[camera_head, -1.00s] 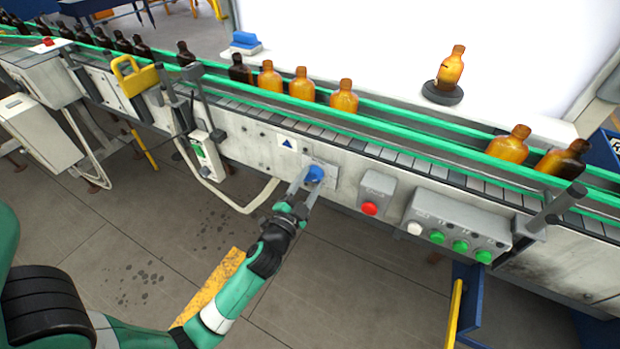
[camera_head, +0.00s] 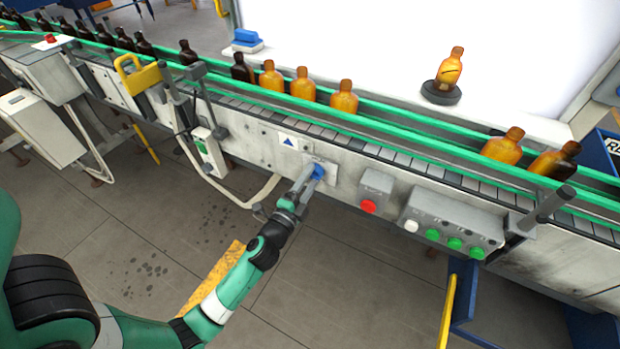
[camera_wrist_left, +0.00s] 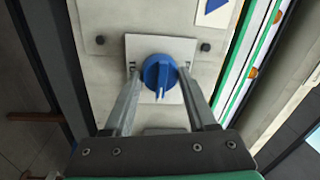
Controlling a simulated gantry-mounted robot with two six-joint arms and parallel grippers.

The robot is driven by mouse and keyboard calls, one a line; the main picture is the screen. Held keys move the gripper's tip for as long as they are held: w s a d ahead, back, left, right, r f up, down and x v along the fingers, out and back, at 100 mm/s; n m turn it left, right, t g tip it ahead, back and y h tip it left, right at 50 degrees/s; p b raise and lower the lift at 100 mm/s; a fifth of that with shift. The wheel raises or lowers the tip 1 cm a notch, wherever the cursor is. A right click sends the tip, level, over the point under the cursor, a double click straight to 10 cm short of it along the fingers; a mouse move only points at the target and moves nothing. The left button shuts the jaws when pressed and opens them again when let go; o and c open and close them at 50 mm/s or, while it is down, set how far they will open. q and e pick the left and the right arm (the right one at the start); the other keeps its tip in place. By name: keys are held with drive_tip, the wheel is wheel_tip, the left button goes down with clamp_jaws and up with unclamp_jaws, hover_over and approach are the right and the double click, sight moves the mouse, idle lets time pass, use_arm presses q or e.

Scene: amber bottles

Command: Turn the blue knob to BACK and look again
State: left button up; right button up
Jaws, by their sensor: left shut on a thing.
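The blue knob (camera_head: 318,171) sits on a light plate on the conveyor's front panel. In the wrist view the knob (camera_wrist_left: 158,72) shows a pale pointer ridge toward the bottom of the picture; no BACK label is readable. My left gripper (camera_head: 313,175) is shut on the knob, with one finger on each side of it in the wrist view. My right gripper is not in view.
Several amber and dark bottles (camera_head: 303,84) stand on the conveyor between green rails (camera_head: 410,139); one at the right (camera_head: 553,160) leans. A red button box (camera_head: 376,188) and a box with white and green buttons (camera_head: 450,225) are right of the knob. A bright white panel (camera_head: 350,30) stands behind.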

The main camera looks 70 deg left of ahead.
use_arm(q)
drive_tip(key=o, duration=1.4)
drive_tip(key=b+v, duration=0.3)
drive_tip(key=v, duration=0.8)
drive_tip(key=shift+s+d, duration=0.2)
